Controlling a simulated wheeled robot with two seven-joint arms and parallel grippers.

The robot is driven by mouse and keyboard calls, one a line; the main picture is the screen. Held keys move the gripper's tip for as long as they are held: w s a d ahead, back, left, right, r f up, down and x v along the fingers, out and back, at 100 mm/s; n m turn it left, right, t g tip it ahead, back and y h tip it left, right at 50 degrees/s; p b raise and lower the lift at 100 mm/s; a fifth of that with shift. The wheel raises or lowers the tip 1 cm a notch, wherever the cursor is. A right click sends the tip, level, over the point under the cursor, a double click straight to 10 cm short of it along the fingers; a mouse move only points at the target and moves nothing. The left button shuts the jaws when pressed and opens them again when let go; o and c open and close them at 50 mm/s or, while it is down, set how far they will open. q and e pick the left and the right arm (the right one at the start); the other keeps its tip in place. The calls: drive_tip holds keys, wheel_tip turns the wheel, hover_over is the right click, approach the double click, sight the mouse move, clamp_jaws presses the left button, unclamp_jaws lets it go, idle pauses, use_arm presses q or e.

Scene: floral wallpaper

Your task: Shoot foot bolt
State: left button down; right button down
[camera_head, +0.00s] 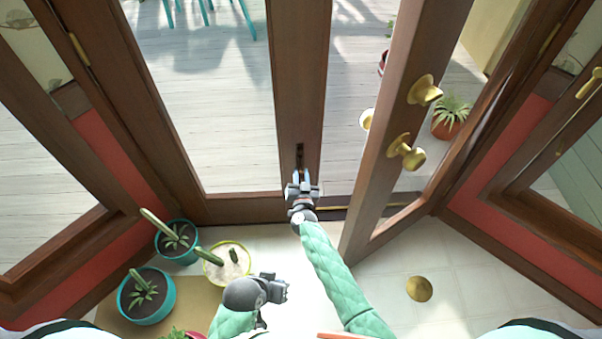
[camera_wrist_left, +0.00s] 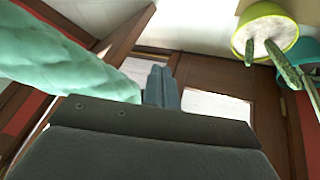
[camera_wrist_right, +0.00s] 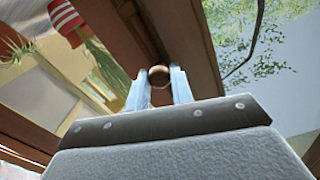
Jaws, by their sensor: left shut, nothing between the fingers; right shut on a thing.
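The dark foot bolt (camera_head: 299,152) is set low on the brown door stile (camera_head: 298,90) in the middle of the head view. My right gripper (camera_head: 302,178) is at the foot of this stile, just below the bolt's visible upper part. In the right wrist view its two fingers are shut on a small round knob of the bolt (camera_wrist_right: 160,76). The lower bolt is hidden by the gripper in the head view. My left gripper (camera_head: 283,290) is shut and empty, low over the floor near the plants. Its fingers (camera_wrist_left: 162,88) are together in the left wrist view.
Another door leaf (camera_head: 395,125) with brass knobs (camera_head: 411,153) stands open to the right. Potted plants in a teal pot (camera_head: 147,310) and a yellow-rimmed pot (camera_head: 228,284) stand at lower left. A brass disc (camera_head: 419,289) is on the tiled floor at right.

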use_arm(q)
drive_tip(key=shift+d+f, duration=0.15)
drive_tip(key=shift+f, duration=0.5)
use_arm(e)
drive_tip(key=shift+s+f, duration=0.1)
drive_tip(key=shift+f, duration=0.35)
drive_tip(key=c, duration=1.2)
unclamp_jaws()
use_arm(q)
drive_tip(key=shift+w+f, duration=0.1)
drive_tip(key=shift+f, duration=0.15)
use_arm(e)
drive_tip(key=s, duration=0.7)
drive_tip(key=shift+s+d, duration=0.25)
drive_tip(key=shift+s, duration=0.1)
